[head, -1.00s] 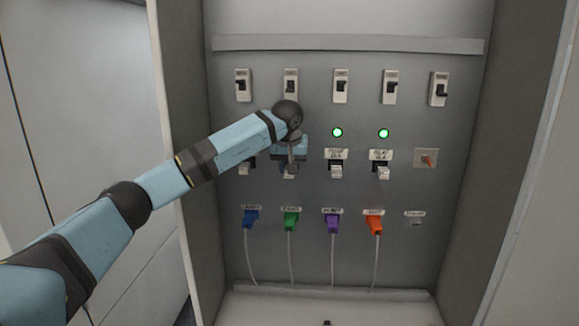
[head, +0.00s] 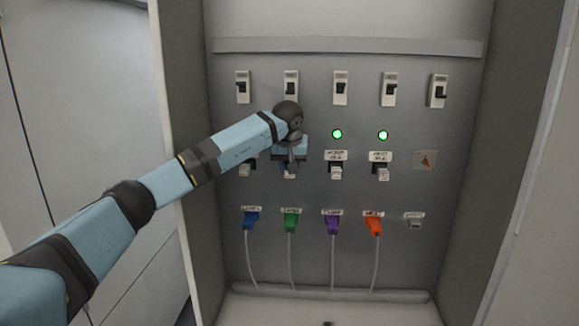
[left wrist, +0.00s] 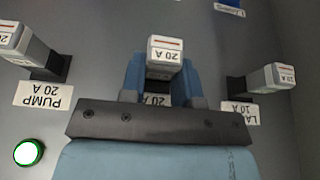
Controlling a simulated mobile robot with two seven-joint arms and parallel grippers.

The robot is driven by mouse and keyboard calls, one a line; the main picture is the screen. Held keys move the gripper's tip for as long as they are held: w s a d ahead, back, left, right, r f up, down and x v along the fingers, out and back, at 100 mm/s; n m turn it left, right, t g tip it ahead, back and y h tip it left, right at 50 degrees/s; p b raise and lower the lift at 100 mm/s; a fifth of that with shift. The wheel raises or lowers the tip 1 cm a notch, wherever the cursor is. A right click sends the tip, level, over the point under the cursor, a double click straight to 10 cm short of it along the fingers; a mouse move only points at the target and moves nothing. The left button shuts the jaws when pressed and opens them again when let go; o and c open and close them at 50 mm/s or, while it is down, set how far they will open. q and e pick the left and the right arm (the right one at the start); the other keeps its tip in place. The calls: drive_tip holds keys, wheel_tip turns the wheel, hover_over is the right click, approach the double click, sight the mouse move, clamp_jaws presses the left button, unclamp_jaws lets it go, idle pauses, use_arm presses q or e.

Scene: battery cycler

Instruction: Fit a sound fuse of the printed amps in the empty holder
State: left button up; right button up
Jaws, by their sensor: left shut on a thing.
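My left gripper (left wrist: 160,82) is shut on a pale grey fuse (left wrist: 164,56) marked 20 A, with a blue finger on each side of it. In the head view the gripper (head: 290,168) is at the second holder from the left, against the panel. My wrist hides most of that holder. The label (left wrist: 157,100) behind the gripper reads 20 A, its name covered. I cannot tell how deep the fuse sits. My right gripper is not in view.
A PUMP 20 A holder (left wrist: 45,58) and a 10 A holder (left wrist: 265,82) with fuses flank the gripper. Two green lamps (head: 337,134) (head: 383,135) are lit. Switches line the row above, coloured plugs (head: 291,221) with cables the row below.

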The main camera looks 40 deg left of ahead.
use_arm(q)
drive_tip(key=shift+a+r, duration=0.1)
drive_tip(key=shift+r, duration=0.15)
